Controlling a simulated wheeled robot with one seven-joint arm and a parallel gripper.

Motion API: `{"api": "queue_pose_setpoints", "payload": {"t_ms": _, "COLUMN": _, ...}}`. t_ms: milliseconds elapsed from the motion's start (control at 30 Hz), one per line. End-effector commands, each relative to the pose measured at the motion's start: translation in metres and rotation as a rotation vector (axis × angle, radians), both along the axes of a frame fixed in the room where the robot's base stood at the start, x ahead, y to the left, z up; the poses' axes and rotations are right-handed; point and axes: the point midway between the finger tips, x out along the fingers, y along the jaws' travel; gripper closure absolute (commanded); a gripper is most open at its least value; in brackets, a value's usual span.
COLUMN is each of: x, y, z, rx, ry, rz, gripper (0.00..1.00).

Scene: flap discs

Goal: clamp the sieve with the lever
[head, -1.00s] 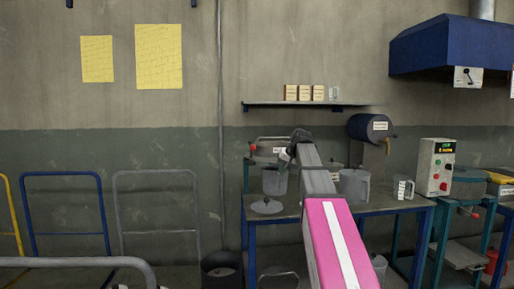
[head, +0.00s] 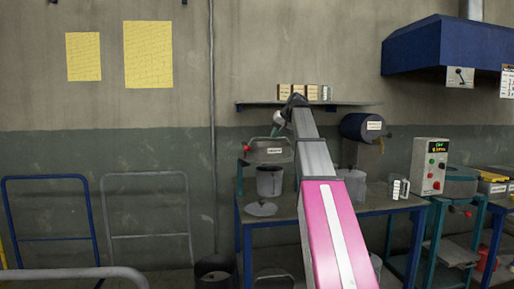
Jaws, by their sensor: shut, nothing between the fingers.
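The sieve station (head: 268,156) stands at the back left of the workbench, a rounded grey body with a white label. Its lever, a thin bar with a red knob (head: 246,148), runs along its top, with the knob at the left end. A grey pot (head: 269,181) is below the sieve station. My gripper (head: 277,124) is above the sieve station, at the end of my raised arm, small in the view. It is shut and holds nothing; I see no contact with the lever.
A flat grey lid (head: 261,209) lies at the bench's front left. A grey jug (head: 352,184), a blue drum (head: 362,127) and a control box (head: 429,166) stand to the right. A wall shelf (head: 345,103) with small boxes is close behind my arm. A dark bin (head: 214,268) stands on the floor.

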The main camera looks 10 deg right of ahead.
Motion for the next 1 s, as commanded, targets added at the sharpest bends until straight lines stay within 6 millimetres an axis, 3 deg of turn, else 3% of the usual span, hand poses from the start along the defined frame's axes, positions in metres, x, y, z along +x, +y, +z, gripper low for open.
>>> {"api": "queue_pose_setpoints", "payload": {"t_ms": 267, "x": 0.013, "y": 0.012, "z": -0.021, "rx": 0.000, "ry": 0.002, "rz": 0.001, "gripper": 1.00}}
{"api": "queue_pose_setpoints", "payload": {"t_ms": 667, "x": 0.050, "y": 0.042, "z": -0.078, "rx": 0.000, "ry": 0.002, "rz": 0.001, "gripper": 1.00}}
{"api": "queue_pose_setpoints", "payload": {"t_ms": 800, "x": 0.054, "y": 0.062, "z": -0.072, "rx": -0.001, "ry": -0.001, "rz": 0.003, "gripper": 1.00}}
{"api": "queue_pose_setpoints", "payload": {"t_ms": 1000, "x": 0.057, "y": 0.077, "z": -0.069, "rx": -0.001, "ry": 0.000, "rz": 0.000, "gripper": 1.00}}
